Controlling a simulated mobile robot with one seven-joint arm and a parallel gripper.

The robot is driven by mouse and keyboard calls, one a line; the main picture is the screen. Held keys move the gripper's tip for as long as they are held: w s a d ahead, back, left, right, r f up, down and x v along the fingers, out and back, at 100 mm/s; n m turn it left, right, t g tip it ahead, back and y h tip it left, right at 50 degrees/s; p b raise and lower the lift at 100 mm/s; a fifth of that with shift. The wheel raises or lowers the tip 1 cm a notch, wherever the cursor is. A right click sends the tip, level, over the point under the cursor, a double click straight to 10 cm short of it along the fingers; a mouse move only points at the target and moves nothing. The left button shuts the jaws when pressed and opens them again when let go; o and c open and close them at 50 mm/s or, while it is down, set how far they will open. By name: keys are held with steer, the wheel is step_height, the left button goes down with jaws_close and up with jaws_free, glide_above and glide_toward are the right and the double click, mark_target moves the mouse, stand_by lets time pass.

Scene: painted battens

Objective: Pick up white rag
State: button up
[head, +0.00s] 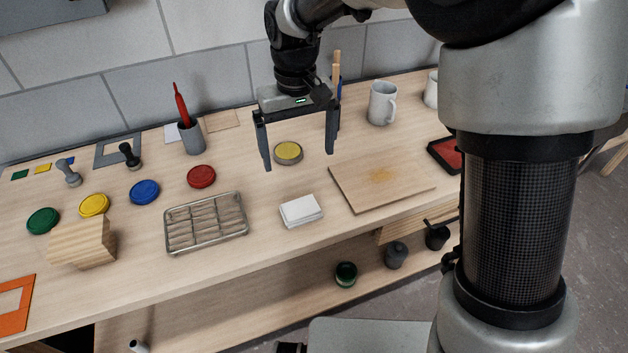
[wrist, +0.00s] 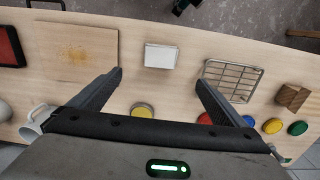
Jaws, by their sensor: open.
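The white rag (head: 301,210) is a folded, block-like white piece lying flat on the workbench near its front edge, between the wire rack and the wooden board. In the wrist view the white rag (wrist: 160,56) lies beyond the fingertips, about midway between them. My gripper (head: 300,160) is open and empty above the bench, behind the rag and over the area of a yellow-lidded tin (head: 288,152). In the wrist view my gripper (wrist: 157,75) shows its two fingers spread wide. Nothing covers the rag.
A wire rack (head: 206,222) lies left of the rag, and a wooden board (head: 382,186) right of it. Several coloured lids, a wooden block (head: 82,243), a cup with a red tool (head: 192,136) and a white mug (head: 382,103) stand around. A lower shelf holds small jars.

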glide_toward(300, 208)
step_height(300, 208, down, 8)
steer(key=shift+f+p, duration=0.1)
steer(key=shift+p, duration=0.25)
stand_by(0.3)
steer(key=shift+c, duration=0.4)
steer(key=c, duration=1)
